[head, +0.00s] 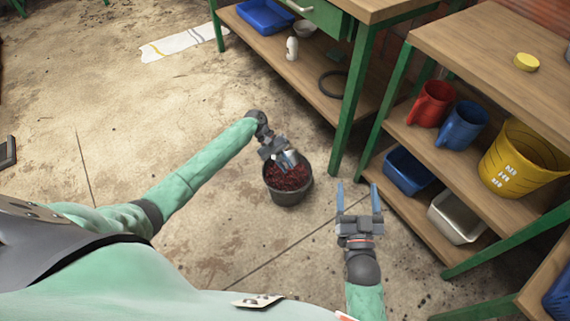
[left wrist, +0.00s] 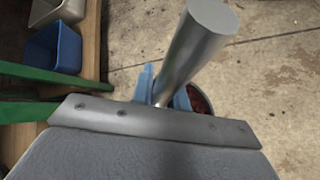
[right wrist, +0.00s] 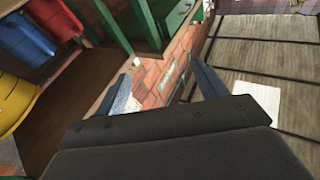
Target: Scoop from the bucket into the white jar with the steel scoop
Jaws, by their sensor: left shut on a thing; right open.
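The dark bucket (head: 290,196) stands on the floor and holds dark red contents; part of it also shows in the left wrist view (left wrist: 201,101). My left gripper (head: 286,160) is shut on the steel scoop, over the bucket's mouth. The scoop's shiny cylindrical handle (left wrist: 200,45) stands between the blue fingers in the left wrist view. Whether the scoop's bowl touches the contents is hidden. A small white container (head: 292,48), possibly the white jar, stands on the far bench's lower shelf. My right gripper (head: 358,195) is open and empty, right of the bucket.
Green-legged wooden benches stand behind and to the right. The right one holds a red jug (head: 431,104), a blue jug (head: 462,126), a yellow bucket (head: 522,160), a blue bin (head: 407,172) and a white bin (head: 457,218). Floor left of the bucket is clear.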

